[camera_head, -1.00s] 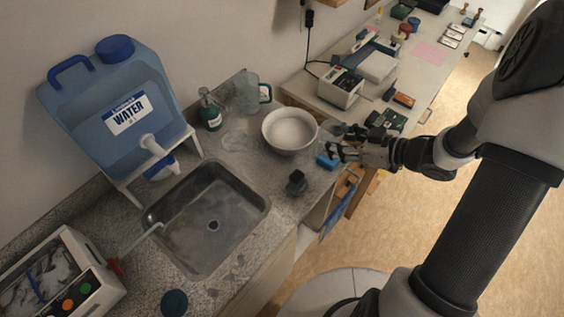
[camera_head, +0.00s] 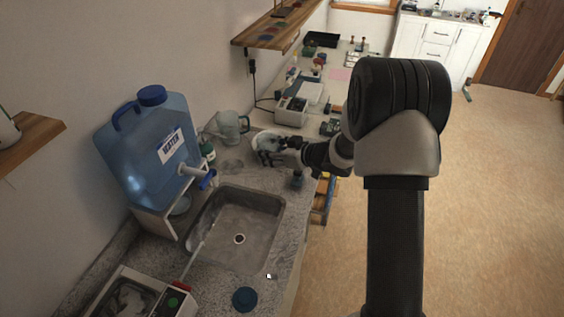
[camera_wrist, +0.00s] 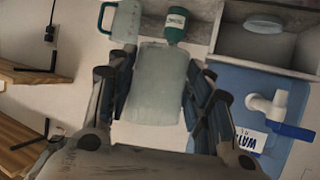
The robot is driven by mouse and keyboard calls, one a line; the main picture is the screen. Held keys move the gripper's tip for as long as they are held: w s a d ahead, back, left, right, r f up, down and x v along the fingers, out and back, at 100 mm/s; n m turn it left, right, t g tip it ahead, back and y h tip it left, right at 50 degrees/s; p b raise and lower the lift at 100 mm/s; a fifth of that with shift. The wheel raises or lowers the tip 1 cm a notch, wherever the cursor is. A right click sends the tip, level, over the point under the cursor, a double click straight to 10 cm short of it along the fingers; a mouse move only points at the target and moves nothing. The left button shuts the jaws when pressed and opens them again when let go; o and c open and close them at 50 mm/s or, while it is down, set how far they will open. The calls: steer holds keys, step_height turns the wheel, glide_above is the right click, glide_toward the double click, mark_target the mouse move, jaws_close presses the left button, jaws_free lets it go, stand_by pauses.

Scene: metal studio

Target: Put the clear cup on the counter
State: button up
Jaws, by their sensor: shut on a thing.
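My gripper (camera_wrist: 155,80) is shut on the clear cup (camera_wrist: 156,90), a pale translucent cup that fills the space between the fingers in the wrist view. In the head view my gripper (camera_head: 262,153) is over the far part of the grey speckled counter (camera_head: 215,284), in front of the white bowl. The cup is hard to make out there, and I cannot tell how high it is above the counter.
The sink (camera_head: 238,222) takes up the counter's middle. A blue water jug (camera_head: 140,160) stands left on a stand. A clear pitcher (camera_head: 226,124) and green bottle (camera_head: 208,151) stand at the back. A dark blue lid (camera_head: 245,299) lies near the front.

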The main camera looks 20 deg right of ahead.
step_height(320, 180, up, 4)
steer(key=m+t+h+p, duration=0.1)
steer(key=m+h, duration=0.1)
glide_above(266, 179)
step_height(266, 179, down, 20)
steer(key=b, duration=0.4)
steer(key=shift+w, duration=0.15)
steer(key=shift+f+b, duration=0.25)
steer(key=shift+b, duration=0.15)
steer(key=o, duration=0.8)
steer(key=shift+r, duration=0.1)
steer(key=shift+r, duration=0.15)
